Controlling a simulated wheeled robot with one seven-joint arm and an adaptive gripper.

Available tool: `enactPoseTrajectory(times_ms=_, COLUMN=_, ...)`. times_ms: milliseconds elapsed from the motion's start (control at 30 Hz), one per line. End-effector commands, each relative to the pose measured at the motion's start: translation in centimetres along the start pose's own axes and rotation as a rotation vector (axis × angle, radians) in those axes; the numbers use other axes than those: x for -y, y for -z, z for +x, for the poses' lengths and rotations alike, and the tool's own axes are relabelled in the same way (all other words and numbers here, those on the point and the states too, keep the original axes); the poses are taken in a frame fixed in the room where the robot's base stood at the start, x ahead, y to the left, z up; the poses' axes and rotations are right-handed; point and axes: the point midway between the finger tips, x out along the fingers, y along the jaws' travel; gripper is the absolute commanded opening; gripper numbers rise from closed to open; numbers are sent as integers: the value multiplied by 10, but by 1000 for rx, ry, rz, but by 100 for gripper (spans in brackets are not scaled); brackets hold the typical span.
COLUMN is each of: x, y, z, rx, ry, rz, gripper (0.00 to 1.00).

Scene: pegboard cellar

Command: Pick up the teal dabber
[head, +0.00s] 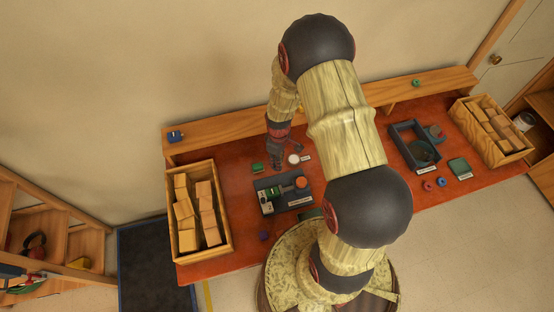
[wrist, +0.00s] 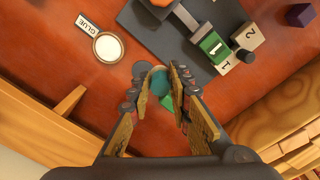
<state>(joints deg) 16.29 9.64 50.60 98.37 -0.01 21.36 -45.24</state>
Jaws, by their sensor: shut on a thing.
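My gripper (wrist: 158,78) is shut on the teal dabber (wrist: 158,84), whose rounded teal part shows between the two fingertips in the wrist view. A brighter green patch shows lower between the fingers; I cannot tell whether it belongs to the dabber. In the head view my gripper (head: 284,151) is over the back of the red worktop, behind the grey tray, and the dabber cannot be made out there. I cannot tell whether the dabber is clear of the worktop.
A glue pot (wrist: 107,47) stands close to the gripper. The grey tray (head: 268,184) holds blocks and an orange piece. Wooden crates of blocks stand at the left (head: 228,220) and right (head: 463,117). A wooden ledge (head: 225,142) runs along the back.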

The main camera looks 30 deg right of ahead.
Motion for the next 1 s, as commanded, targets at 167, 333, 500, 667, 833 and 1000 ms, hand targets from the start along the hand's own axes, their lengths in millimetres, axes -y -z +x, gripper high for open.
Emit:
enactPoseTrajectory(times_ms=167, x=30, y=-22, z=-20, rx=-1, ry=0, rz=-1, gripper=8)
enactPoseTrajectory(times_ms=333, x=53, y=-40, z=-33, rx=0, ry=0, rz=-1, gripper=8)
enactPoseTrajectory(times_ms=500, x=68, y=-51, z=-41, rx=0, ry=0, rz=-1, gripper=8)
enactPoseTrajectory(times_ms=667, x=74, y=-56, z=-44, rx=0, ry=0, rz=0, gripper=8)
enactPoseTrajectory(times_ms=833, x=76, y=-57, z=-45, rx=1, ry=1, rz=0, gripper=8)
enactPoseTrajectory(times_ms=1000, x=75, y=-57, z=-45, rx=1, ry=1, rz=0, gripper=18)
